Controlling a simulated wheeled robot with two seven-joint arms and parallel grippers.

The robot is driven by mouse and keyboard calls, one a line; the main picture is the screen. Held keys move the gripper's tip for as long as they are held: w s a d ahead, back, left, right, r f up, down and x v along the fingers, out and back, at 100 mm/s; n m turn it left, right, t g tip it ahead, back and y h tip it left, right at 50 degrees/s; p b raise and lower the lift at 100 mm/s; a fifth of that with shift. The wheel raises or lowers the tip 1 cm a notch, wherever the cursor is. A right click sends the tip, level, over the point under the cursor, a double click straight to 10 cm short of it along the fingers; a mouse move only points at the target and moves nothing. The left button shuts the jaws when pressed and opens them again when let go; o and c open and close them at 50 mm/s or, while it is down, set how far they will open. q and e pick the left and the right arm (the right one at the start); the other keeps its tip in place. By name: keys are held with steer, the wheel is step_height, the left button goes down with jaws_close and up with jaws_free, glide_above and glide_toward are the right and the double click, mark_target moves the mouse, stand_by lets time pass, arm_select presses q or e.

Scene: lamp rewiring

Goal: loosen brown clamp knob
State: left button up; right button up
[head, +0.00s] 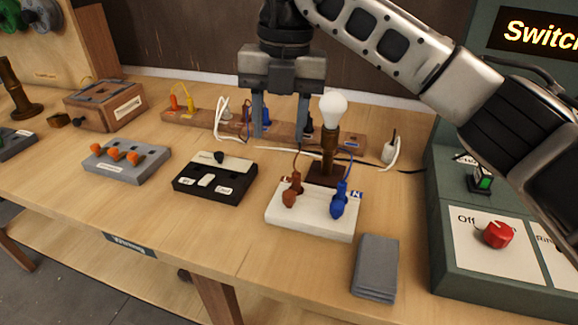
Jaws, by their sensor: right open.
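The brown clamp knob (289,199) sits at the left of the white terminal block (305,224) near the table's front. A brown wire rises from it. A blue clamp knob (337,207) with a blue wire stands at the right of the same block. My right gripper (280,138) points down, its two fingers apart and nothing seen between them. It appears in the picture above and behind the brown knob, in front of the wooden plug rail; its exact height is hard to tell. My left gripper is out of view.
A lamp with a white bulb (333,108) stands just behind the block. A black-and-white tester box (215,178) and a grey block with orange knobs (126,162) lie left. A grey folded cloth (375,268) lies front right, beside the green switch panel (500,292).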

mark_target(289, 194)
steer(key=shift+m+h, duration=0.3)
steer(key=shift+h, duration=0.1)
steer(key=f, duration=0.4)
steer(key=d+f+p, duration=0.1)
steer(key=f, duration=0.4)
steer(key=w+f+p, duration=0.1)
steer(key=f, duration=0.4)
steer(key=shift+d+f, duration=0.2)
steer(key=shift+d, duration=0.05)
jaws_close()
